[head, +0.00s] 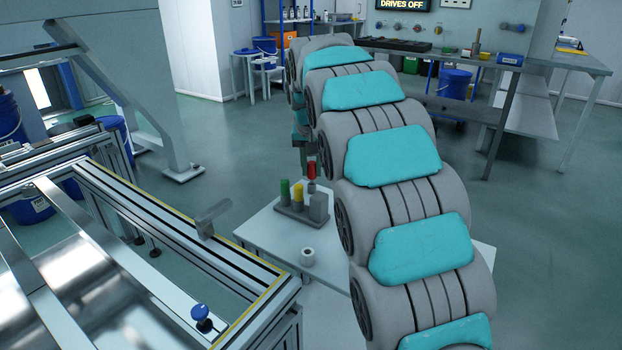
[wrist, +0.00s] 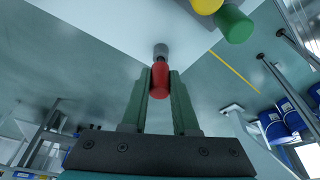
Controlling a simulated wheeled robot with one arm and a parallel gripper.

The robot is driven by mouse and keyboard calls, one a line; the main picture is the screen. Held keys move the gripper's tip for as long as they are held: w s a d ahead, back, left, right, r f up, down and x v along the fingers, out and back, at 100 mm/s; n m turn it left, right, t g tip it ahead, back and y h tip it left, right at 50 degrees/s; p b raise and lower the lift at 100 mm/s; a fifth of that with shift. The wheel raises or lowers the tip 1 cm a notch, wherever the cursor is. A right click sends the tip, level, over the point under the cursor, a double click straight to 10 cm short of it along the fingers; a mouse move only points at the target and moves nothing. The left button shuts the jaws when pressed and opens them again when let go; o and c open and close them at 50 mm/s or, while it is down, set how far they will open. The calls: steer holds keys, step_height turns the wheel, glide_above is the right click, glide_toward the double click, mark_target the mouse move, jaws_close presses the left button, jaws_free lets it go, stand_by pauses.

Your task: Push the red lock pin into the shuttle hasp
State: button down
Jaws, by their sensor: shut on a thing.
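The red lock pin shows in the wrist view (wrist: 160,82) between the two green fingers of my gripper (wrist: 160,78), which is shut on it. Its grey end points away from the gripper. The red pin also shows in the head view (head: 312,171), upright at the pin rack (head: 290,209); I cannot tell whether its grey end is still in the rack. My arm hides most of my gripper in the head view. A grey angled bracket (head: 212,218), perhaps the shuttle hasp, stands on the fixture rail to the left of the rack.
A green pin (head: 285,190) and a yellow pin (head: 298,193) stand in the rack on a white table (head: 262,236). A small white ring-shaped piece (head: 307,257) sits in front. A blue-knobbed pin (head: 201,314) is on the metal frame (head: 150,215) at left.

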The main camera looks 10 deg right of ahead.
mark_target(312, 165)
steer(key=shift+r, duration=0.95)
stand_by(0.4)
steer(key=shift+r, duration=2.4)
steer(key=c, duration=1.2)
jaws_free()
steer(key=shift+c, duration=0.2)
jaws_close()
